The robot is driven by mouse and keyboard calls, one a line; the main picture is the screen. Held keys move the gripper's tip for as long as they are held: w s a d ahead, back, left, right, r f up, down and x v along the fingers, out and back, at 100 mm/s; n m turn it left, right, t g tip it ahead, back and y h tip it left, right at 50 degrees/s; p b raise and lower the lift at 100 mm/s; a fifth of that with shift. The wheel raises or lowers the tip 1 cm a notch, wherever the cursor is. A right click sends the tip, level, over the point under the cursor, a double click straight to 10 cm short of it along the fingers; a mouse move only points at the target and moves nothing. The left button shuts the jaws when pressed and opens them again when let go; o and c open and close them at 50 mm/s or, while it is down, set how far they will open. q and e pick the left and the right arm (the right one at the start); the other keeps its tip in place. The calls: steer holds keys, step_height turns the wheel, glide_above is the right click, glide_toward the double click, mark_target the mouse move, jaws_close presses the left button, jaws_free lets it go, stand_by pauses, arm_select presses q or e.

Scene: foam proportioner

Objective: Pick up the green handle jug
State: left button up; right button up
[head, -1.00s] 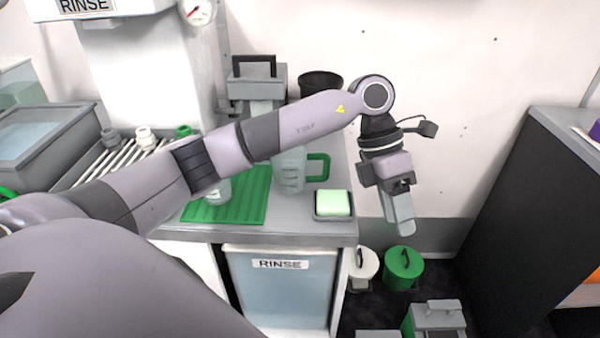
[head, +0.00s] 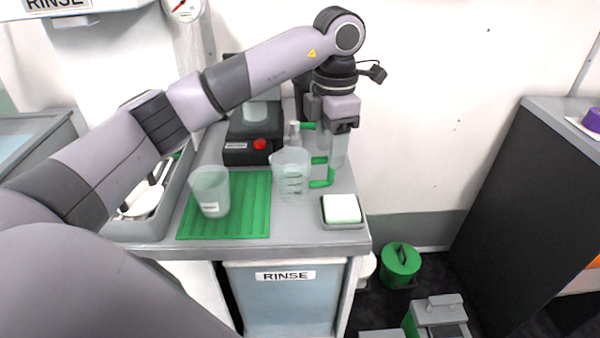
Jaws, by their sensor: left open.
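The green handle jug (head: 290,178) is a clear, marked jug standing on the grey counter, with its green handle on the right side. My left gripper (head: 338,158) is open and points down, with its pale fingers overlapping the right part of the green handle in the head view. I cannot tell whether the fingers touch the handle or are at its depth. My right gripper is not in view.
A clear cup (head: 210,190) stands on a green ribbed mat (head: 245,215) left of the jug. A pale green sponge in a dish (head: 342,210) sits in front, right of the jug. A black device with a red knob (head: 253,145) is behind. Green bins stand on the floor.

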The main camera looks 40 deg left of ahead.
mark_target(330, 176)
arm_select(q)
steer(key=f, duration=0.6)
steer(key=shift+s+d+f, duration=0.15)
steer(key=shift+d, duration=0.15)
jaws_close()
